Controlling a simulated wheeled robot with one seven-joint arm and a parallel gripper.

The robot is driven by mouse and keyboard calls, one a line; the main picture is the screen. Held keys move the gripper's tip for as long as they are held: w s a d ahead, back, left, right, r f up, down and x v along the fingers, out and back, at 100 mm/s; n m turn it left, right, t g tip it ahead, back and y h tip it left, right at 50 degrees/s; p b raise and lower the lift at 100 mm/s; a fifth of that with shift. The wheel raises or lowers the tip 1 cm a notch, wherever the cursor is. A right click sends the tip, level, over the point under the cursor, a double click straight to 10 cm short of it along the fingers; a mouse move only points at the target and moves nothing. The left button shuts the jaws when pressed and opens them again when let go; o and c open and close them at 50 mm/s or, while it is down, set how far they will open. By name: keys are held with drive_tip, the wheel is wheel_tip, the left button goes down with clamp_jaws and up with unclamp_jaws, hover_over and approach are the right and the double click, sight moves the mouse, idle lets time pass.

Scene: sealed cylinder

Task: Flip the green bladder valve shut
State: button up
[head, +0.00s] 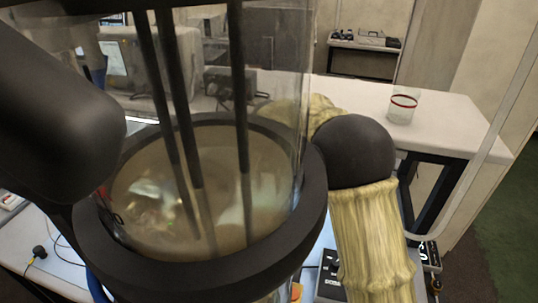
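No green valve can be made out in the head view. A large clear cylinder (275,50) with a thick black ring (314,205) fills the middle. Dark rods (243,100) run down inside it to a cloudy tan surface (255,180). Right of the ring, a pale yellow ribbed sleeve (372,240) hangs below a black rounded cap (354,152). More pale yellow material (300,112) shows behind the cylinder. My gripper is not in view, so its distance to the valve cannot be told.
A large dark rounded body (55,100) blocks the upper left. Behind, a white table (445,108) holds a clear jar with a red band (402,106). A side table (365,42) carries equipment. Black boxes and cables lie low around the cylinder. Green floor (510,220) is clear at right.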

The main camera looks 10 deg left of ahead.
wheel_tip(320, 180, up, 11)
drive_tip(key=shift+r, duration=0.2)
idle(0.3)
drive_tip(key=s+d+f+t, duration=0.15)
drive_tip(key=d+f, duration=0.25)
drive_tip(key=d, duration=0.4)
drive_tip(key=s+d+f, duration=0.3)
drive_tip(key=d+f, duration=0.1)
drive_tip(key=d, duration=0.4)
drive_tip(key=s+d+f, duration=0.4)
drive_tip(key=s+d, duration=0.1)
drive_tip(key=s, duration=0.2)
drive_tip(key=s+d+f+n+t, duration=0.1)
drive_tip(key=s+d+f, duration=0.2)
drive_tip(key=s+d, duration=0.3)
drive_tip(key=shift+s+f, duration=0.4)
drive_tip(key=shift+s, duration=0.45)
drive_tip(key=shift+d, duration=0.1)
